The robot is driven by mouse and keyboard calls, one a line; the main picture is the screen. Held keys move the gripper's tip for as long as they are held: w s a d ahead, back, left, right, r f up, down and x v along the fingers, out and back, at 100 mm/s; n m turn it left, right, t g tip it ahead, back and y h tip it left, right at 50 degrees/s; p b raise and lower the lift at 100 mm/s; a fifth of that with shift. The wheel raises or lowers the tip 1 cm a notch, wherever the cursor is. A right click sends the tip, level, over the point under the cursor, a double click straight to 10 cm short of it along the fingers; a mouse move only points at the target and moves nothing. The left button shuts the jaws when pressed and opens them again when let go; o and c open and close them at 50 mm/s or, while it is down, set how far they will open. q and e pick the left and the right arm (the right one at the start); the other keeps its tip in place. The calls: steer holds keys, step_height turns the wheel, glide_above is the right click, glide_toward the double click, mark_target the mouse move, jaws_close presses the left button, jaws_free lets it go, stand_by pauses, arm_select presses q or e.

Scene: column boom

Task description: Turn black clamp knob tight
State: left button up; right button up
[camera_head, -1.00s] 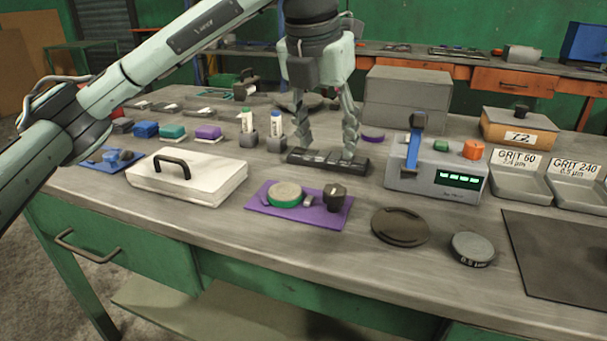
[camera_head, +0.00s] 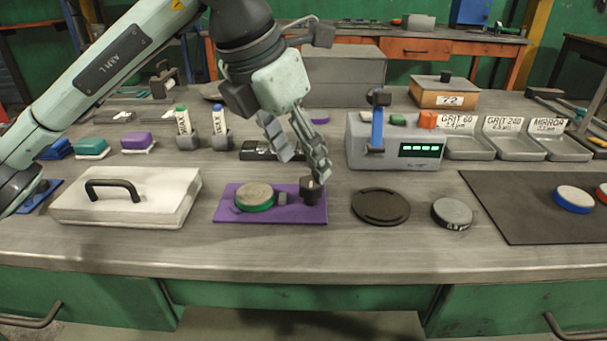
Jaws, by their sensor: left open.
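A black knob (camera_head: 311,191) stands upright at the right end of a purple mat (camera_head: 230,213). Left of it on the mat lie a round green-rimmed disc with a beige top (camera_head: 255,197) and a small grey block (camera_head: 283,199). My left gripper (camera_head: 304,167) is open and tilted, with its fingers pointing down just above and behind the knob. One finger overlaps the knob's top in the picture; I cannot tell whether they touch. My right gripper is not in view.
A white box with a black handle (camera_head: 150,205) stands left of the mat. A grey device with a green display (camera_head: 400,160), a dark round disc (camera_head: 381,206) and a grey puck (camera_head: 452,213) are to the right. The bench front is clear.

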mark_target(310, 182)
arm_select(q)
steer(key=x, duration=0.4)
steer(key=shift+w+d+f, duration=0.1)
steer(key=shift+w+f, duration=0.05)
steer(key=shift+f, duration=0.45)
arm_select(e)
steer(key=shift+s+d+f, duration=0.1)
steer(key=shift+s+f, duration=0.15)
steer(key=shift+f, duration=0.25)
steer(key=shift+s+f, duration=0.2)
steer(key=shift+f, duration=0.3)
arm_select(q)
steer(key=c, duration=1.1)
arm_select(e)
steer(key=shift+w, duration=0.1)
